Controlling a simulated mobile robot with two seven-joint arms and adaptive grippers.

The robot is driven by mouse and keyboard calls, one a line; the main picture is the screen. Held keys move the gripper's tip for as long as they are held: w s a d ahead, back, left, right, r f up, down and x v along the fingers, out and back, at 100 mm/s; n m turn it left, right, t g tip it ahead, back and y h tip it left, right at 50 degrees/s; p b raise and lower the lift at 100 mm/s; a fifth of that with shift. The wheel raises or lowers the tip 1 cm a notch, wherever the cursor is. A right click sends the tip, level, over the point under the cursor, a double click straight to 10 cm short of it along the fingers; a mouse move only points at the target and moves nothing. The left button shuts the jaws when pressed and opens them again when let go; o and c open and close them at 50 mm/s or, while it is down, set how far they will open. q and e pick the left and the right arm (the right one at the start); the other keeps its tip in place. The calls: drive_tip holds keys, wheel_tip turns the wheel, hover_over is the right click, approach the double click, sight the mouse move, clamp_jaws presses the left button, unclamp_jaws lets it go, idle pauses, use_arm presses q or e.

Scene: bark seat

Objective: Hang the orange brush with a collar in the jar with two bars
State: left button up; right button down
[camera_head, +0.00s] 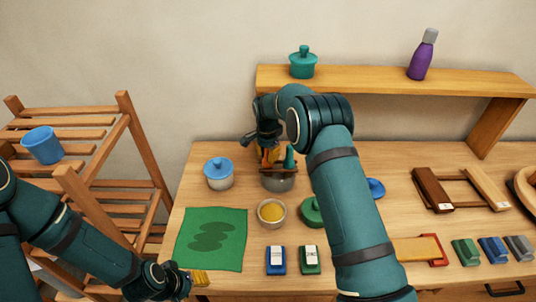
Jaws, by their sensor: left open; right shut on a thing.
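The jar with two bars (279,184) is a grey pot near the back middle of the table, with brown bars across its top. A green pointed thing (290,158) stands up at the jar's right side. My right gripper (266,146) is over the jar, shut on the orange brush (267,157), whose upper part shows just above the bars. The brush's collar and lower end are hidden or too small to make out, so I cannot tell if it touches the bars. My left gripper (183,278) is open at the table's front left edge.
A blue-lidded pot (219,174) stands left of the jar, and a bowl of yellow stuff (271,212) in front. A green cloth (211,239) lies front left. A yellow block (200,278) is beside my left gripper. A raised shelf (380,80) stands behind.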

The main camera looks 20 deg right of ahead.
drive_tip(key=shift+f+b, duration=0.35)
idle(0.6)
drive_tip(key=shift+c, duration=2.1)
unclamp_jaws()
drive_tip(key=shift+r, duration=0.15)
drive_tip(key=shift+r+p, duration=1.8)
drive_tip(key=shift+r, duration=1.6)
drive_tip(key=shift+f, duration=0.1)
